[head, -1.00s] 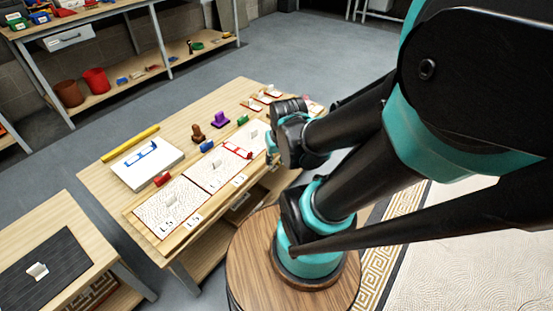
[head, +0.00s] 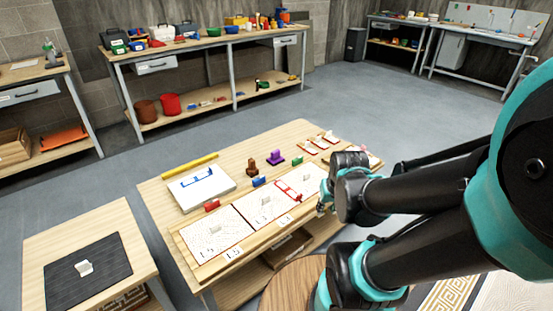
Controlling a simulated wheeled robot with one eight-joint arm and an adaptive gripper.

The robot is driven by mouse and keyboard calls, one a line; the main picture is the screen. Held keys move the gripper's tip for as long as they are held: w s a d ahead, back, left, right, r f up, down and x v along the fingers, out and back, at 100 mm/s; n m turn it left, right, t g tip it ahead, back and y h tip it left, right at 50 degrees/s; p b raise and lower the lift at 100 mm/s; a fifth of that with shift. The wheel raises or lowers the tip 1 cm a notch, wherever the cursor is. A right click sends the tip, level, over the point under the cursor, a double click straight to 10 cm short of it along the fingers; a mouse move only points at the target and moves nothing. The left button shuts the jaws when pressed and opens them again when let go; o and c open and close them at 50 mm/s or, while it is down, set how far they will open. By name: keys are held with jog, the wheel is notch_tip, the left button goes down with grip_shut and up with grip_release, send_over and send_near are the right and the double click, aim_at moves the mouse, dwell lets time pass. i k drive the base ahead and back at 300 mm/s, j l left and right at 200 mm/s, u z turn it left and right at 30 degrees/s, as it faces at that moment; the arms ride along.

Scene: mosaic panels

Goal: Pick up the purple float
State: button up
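The purple float (head: 275,157) stands on the wooden table (head: 160,200), behind the white mosaic panels. It has a flat base and a raised handle. A brown float-like tool (head: 252,167) stands just left of it and a small green block (head: 297,161) just right. My gripper (head: 322,209) is at the table's front right edge, apart from the purple float and to the right of and nearer than it. My arm's wrist hides most of the gripper, so its fingers cannot be made out.
White panels (head: 212,242) line the table's front, with a red-framed level (head: 288,190) on them. Red (head: 211,206) and blue (head: 258,181) blocks, a white board (head: 201,196) and a yellow bar (head: 190,165) lie near. A side table (head: 135,245) stands left. Floor behind is clear.

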aim_at(275, 158)
jog(key=i+l+u, duration=0.35)
jog(key=l, duration=0.3)
jog(key=i+l+u, duration=0.3)
jog(key=l, duration=0.45)
jog(key=i+l+u, duration=0.15)
jog(key=l, duration=0.25)
jog(key=i+j, duration=0.05)
